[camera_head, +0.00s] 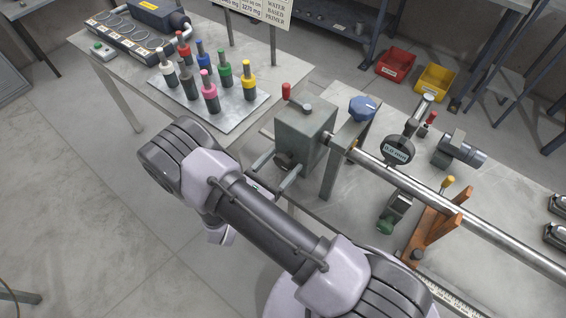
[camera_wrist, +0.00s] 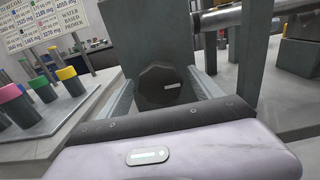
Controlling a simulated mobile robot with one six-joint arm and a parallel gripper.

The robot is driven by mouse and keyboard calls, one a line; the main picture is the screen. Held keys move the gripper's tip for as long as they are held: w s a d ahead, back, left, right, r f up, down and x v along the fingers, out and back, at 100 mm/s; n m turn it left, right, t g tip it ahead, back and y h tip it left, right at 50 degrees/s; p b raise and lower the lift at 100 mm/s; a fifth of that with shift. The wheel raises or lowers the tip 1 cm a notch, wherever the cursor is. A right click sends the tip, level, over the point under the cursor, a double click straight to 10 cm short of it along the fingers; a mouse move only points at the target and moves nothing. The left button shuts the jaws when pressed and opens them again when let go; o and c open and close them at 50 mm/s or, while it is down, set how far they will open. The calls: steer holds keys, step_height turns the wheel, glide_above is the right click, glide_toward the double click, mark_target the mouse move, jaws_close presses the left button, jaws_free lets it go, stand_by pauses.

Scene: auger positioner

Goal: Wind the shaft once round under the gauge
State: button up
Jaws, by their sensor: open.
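The grey-green gearbox (camera_head: 305,135) stands at the left end of the long steel shaft (camera_head: 450,200). A dark faceted knob (camera_wrist: 158,86) is on its near face; it also shows in the head view (camera_head: 284,160). My gripper (camera_head: 278,168) is open, with one finger on each side of the knob. In the wrist view the knob sits between the fingers, and gaps seem to show on both sides; contact cannot be told. The round dial gauge (camera_head: 397,151) is beside the shaft, right of the gearbox. Whether its tip touches the shaft is unclear.
A blue knob (camera_head: 362,108) tops the post beside the gearbox. An orange bracket (camera_head: 437,228) stands at the shaft. A motor-like part (camera_head: 459,150) lies behind. Several coloured bottles stand on a tray (camera_head: 233,119) on the left table. Red (camera_head: 395,65) and yellow (camera_head: 435,84) bins are on the floor.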

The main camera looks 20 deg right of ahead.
steer(key=shift+w+d, duration=0.2)
steer(key=shift+d, duration=0.1)
steer(key=c, duration=1.3)
steer(key=shift+c, duration=0.2)
steer(key=shift+m, duration=0.3)
steer(key=m+b, duration=0.1)
steer(key=m, duration=0.4)
steer(key=shift+m, duration=0.4)
steer(key=m+b, duration=0.1)
steer(key=m, duration=0.4)
steer(key=shift+m, duration=0.4)
